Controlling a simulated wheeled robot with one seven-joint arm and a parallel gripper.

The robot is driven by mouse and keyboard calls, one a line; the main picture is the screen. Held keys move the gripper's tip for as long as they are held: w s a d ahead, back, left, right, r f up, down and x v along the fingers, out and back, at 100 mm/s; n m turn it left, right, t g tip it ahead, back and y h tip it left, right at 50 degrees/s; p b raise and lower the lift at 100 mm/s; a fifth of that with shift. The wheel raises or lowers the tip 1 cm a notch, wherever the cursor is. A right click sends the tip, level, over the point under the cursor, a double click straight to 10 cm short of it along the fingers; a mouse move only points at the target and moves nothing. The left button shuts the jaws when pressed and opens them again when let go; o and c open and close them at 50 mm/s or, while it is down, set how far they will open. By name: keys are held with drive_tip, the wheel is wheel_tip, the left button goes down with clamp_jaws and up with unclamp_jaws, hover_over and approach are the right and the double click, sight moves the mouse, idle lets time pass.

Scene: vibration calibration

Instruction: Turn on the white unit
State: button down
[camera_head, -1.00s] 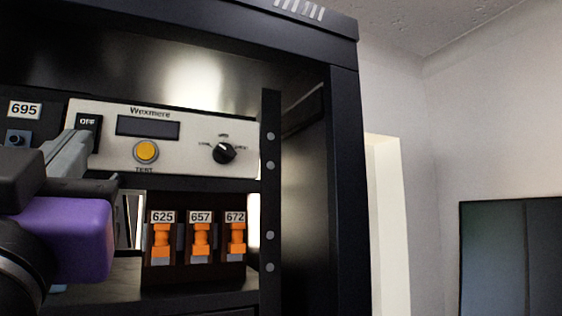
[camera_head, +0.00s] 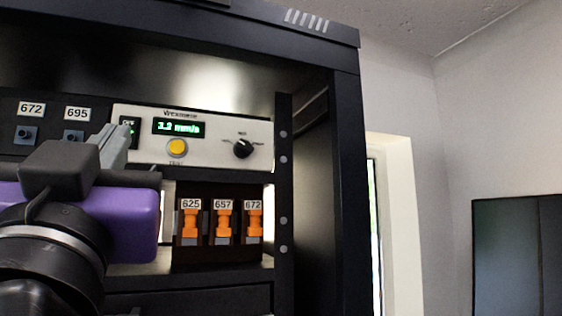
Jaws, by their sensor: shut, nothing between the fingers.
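The white unit (camera_head: 207,156) sits in a black rack. Its display (camera_head: 180,128) is lit and reads about "3.2 mm/s" in green. Whether the tips touch the switch cannot be told.
Orange connectors (camera_head: 222,223) labelled 625, 657 and 672 stand in a holder below the unit. Sockets labelled 672 and 695 (camera_head: 75,135) are to the left. The black rack post (camera_head: 284,190) stands at right, with a pale wall beyond.

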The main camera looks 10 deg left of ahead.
drive_tip(key=w+f+b+v, duration=0.1)
drive_tip(key=b+v, duration=0.3)
drive_tip(key=v, duration=0.6)
drive_tip(key=shift+a+f, duration=0.15)
drive_tip(key=shift+a, duration=0.15)
